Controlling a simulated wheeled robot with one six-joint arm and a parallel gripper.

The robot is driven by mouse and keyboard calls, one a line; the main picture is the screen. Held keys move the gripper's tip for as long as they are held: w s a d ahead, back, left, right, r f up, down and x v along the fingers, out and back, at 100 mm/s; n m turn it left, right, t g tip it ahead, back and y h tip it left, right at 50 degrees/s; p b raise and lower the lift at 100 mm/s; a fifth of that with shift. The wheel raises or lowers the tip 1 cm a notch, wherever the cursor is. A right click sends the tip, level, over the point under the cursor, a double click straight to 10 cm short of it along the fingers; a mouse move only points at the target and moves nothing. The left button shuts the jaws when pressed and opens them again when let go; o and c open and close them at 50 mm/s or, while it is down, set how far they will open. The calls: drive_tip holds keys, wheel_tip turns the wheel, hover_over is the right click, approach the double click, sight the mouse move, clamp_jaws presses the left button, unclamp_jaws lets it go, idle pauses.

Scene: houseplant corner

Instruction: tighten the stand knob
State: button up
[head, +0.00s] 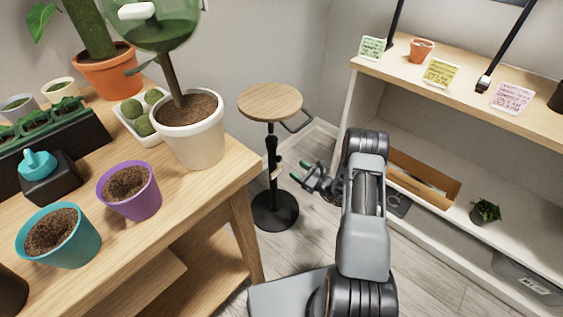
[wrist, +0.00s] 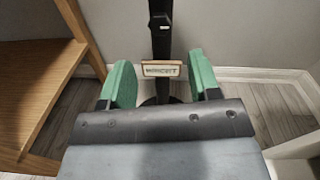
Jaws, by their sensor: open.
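The stand (head: 270,102) has a round wooden top, a black post and a round black base, with a dark lever below the top at the right. In the wrist view the bar lies between and beyond the two fingers, with gaps on both sides.
A wooden plant table (head: 150,240) with several pots stands at the left, its leg near the stand. A white shelf (head: 352,105) with notes and an open cardboard box (head: 425,177) stands at the right. Wall and skirting are close behind the stand.

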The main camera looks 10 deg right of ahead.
sight(278, 158)
drive_tip(key=b+x, duration=0.2)
drive_tip(key=x, duration=0.7)
drive_tip(key=shift+a, duration=0.15)
drive_tip(key=c, duration=0.9)
